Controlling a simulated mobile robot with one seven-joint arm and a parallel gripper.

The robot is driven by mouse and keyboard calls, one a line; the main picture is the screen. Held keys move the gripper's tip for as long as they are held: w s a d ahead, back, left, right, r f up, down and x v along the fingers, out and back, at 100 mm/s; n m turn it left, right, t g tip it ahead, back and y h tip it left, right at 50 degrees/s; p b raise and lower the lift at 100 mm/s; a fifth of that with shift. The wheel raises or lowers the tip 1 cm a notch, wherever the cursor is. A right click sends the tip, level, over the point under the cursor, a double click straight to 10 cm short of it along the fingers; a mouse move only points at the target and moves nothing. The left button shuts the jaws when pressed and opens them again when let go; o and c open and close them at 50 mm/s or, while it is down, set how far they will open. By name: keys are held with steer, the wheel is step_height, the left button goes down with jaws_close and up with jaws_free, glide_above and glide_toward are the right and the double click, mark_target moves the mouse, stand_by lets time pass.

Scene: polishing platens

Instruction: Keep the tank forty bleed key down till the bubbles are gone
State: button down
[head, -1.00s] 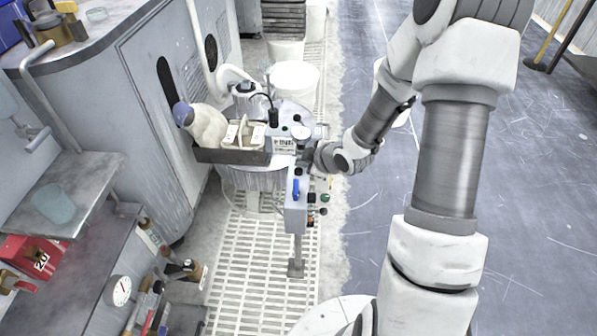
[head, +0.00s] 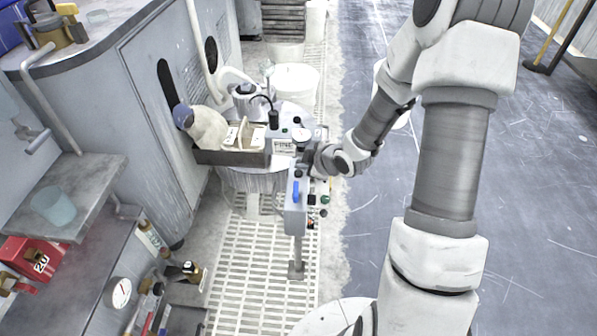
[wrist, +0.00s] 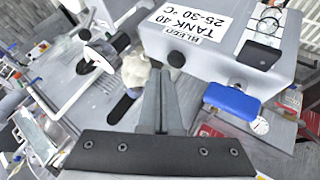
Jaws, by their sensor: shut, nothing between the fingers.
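In the wrist view a pale grey box (wrist: 205,40) carries a white label (wrist: 190,22) reading "BLEED TANK 40 25-30 °C". A round black key (wrist: 176,59) sits below the label. My gripper (wrist: 161,72) is shut and empty, its fingertips just beside the key in the picture; I cannot tell whether they touch it. A clear glass part (wrist: 268,20) shows at the box's upper right; it is too small to tell whether it holds bubbles. In the head view my gripper (head: 310,158) is at the control box, and its fingertips hide the key.
A blue lever (wrist: 232,102) is close to the right of my fingers; it also shows in the head view (head: 296,191). The floor at right (head: 540,200) is open.

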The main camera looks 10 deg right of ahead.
mark_target(302, 176)
stand_by(0.8)
steer(key=shift+f+b, duration=0.45)
steer(key=shift+f+b, duration=0.4)
stand_by(0.4)
steer(key=shift+r, duration=0.1)
stand_by(1.9)
steer(key=shift+r+p, duration=0.7)
steer(key=shift+r, duration=0.1)
steer(key=shift+r+p, duration=2.1)
steer(key=shift+r, duration=0.35)
